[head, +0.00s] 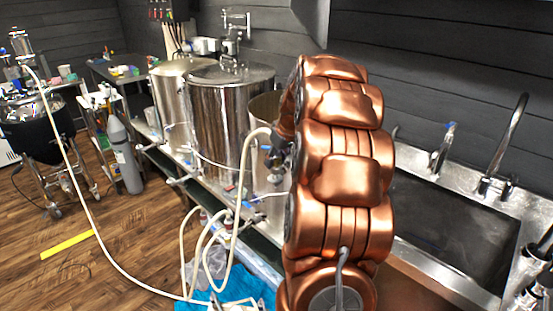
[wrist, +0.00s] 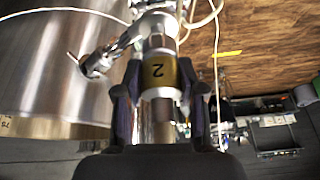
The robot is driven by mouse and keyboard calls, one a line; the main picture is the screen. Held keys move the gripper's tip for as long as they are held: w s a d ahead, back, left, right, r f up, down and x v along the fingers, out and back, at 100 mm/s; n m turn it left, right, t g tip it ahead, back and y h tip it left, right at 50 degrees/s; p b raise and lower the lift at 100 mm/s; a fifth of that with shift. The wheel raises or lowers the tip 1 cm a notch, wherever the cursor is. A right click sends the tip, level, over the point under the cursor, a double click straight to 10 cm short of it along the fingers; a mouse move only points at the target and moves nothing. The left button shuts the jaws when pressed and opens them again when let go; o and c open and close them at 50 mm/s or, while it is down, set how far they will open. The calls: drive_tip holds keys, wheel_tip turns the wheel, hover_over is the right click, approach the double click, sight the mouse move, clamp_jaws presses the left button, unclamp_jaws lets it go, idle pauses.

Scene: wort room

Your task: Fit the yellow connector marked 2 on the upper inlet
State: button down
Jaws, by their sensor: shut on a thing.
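In the wrist view, the connector marked 2 (wrist: 158,75) has a yellow band, and the 2 reads upside down. My gripper (wrist: 160,90) is shut on it, with one dark finger on each side. A metal fitting with a side valve handle (wrist: 95,63) lies just beyond the connector, beside a shiny steel vessel (wrist: 60,70). I cannot tell whether the connector touches that fitting, or which fitting is the upper inlet. In the head view my copper arm covers most of this area, and the connector cannot be made out there.
In the head view, steel kettles (head: 230,112) stand in a row left of my arm. A pale hose (head: 238,215) loops down in front of them to a blue cloth (head: 240,302). A sink (head: 455,225) is at the right. The wooden floor at the left has open room.

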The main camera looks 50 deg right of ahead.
drive_tip(key=shift+f+b, duration=0.65)
drive_tip(key=shift+f, duration=0.5)
drive_tip(key=c, duration=0.6)
unclamp_jaws()
